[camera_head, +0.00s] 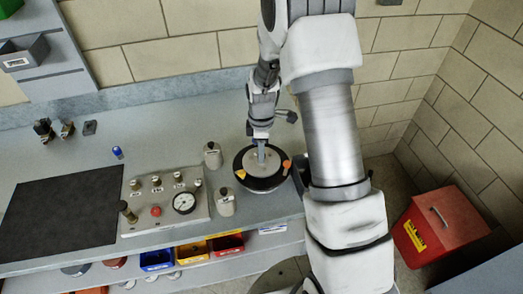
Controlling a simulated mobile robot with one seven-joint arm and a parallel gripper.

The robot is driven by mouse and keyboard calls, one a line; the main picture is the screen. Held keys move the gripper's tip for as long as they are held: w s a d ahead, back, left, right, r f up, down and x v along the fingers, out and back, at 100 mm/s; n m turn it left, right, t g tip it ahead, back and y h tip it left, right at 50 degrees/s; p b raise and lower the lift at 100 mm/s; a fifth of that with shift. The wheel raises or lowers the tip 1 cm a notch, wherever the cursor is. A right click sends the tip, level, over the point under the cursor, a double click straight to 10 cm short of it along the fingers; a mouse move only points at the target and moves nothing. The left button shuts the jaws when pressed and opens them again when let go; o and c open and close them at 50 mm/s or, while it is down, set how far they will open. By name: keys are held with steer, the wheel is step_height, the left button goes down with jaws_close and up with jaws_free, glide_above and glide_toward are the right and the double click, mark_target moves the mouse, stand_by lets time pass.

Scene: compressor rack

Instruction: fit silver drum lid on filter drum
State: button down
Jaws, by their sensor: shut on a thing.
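The silver drum lid (253,163) is a round pale disc seen from above. It lies over the middle of the filter drum (262,188), a black round body with a yellow mark on its left and an orange mark on its right. My gripper (261,155) points down at the lid's centre and is shut on the lid, seemingly at a handle that its fingers hide. The black rim shows around the lid. I cannot tell whether the lid is seated or slightly above the drum.
A panel (165,222) with knobs and a gauge (184,202) is left of the drum. Two grey canisters (212,156) (225,204) stand close to the drum's left. A dark mat (60,215) covers the bench's left. A red bin (440,225) stands on the floor right.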

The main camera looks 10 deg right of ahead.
steer(key=shift+f+b, duration=0.4)
steer(key=shift+f, duration=0.05)
stand_by(0.3)
steer(key=c, duration=0.6)
jaws_free()
steer(key=shift+o, duration=0.3)
steer(key=o, duration=0.4)
steer(key=shift+r, duration=0.1)
steer(key=shift+r+p, duration=2.15)
steer(key=shift+r, duration=1.2)
